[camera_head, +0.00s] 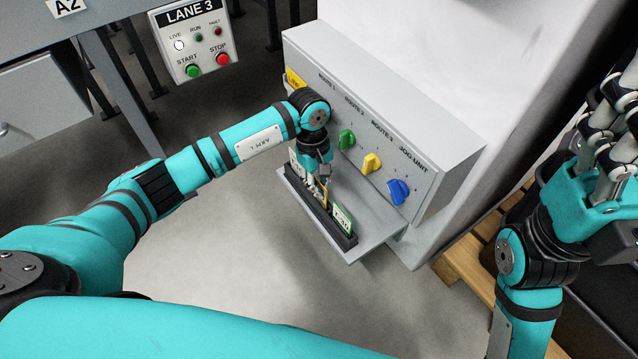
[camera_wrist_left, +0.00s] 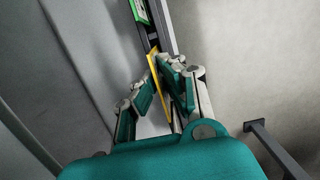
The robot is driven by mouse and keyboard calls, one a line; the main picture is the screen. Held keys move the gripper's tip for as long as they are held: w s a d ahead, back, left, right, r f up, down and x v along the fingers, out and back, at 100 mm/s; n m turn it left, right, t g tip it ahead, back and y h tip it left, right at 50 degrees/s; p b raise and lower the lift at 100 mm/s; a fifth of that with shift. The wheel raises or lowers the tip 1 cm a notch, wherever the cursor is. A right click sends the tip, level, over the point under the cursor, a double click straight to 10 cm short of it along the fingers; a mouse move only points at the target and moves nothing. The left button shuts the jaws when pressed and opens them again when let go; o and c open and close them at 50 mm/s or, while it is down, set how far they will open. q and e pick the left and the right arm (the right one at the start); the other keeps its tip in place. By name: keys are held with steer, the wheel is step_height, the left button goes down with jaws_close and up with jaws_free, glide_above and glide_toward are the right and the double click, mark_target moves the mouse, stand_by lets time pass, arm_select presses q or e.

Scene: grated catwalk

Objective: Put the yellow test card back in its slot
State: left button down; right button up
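The yellow test card (camera_wrist_left: 158,88) stands on edge between the fingers of my left gripper (camera_wrist_left: 160,78), which look closed on its two faces. In the head view the left gripper (camera_head: 318,187) points down over a dark slotted rack (camera_head: 336,232), and a sliver of the yellow card (camera_head: 325,196) shows beside the fingers. The card's lower edge is hidden, so I cannot tell whether it sits in a slot. A green card (camera_head: 342,217) stands in the rack nearer me; a whitish card (camera_head: 293,158) stands at the far end. My right gripper (camera_head: 612,135) is at the right edge, its fingertips cut off.
The rack is on a grey shelf (camera_head: 375,232) below a panel with green (camera_head: 346,139), yellow (camera_head: 372,162) and blue (camera_head: 398,191) knobs. A LANE 3 button box (camera_head: 195,45) stands behind. A wooden pallet (camera_head: 462,262) lies right.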

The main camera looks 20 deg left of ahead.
arm_select(q)
steer(key=c, duration=1)
jaws_free()
steer(key=shift+r, duration=0.1)
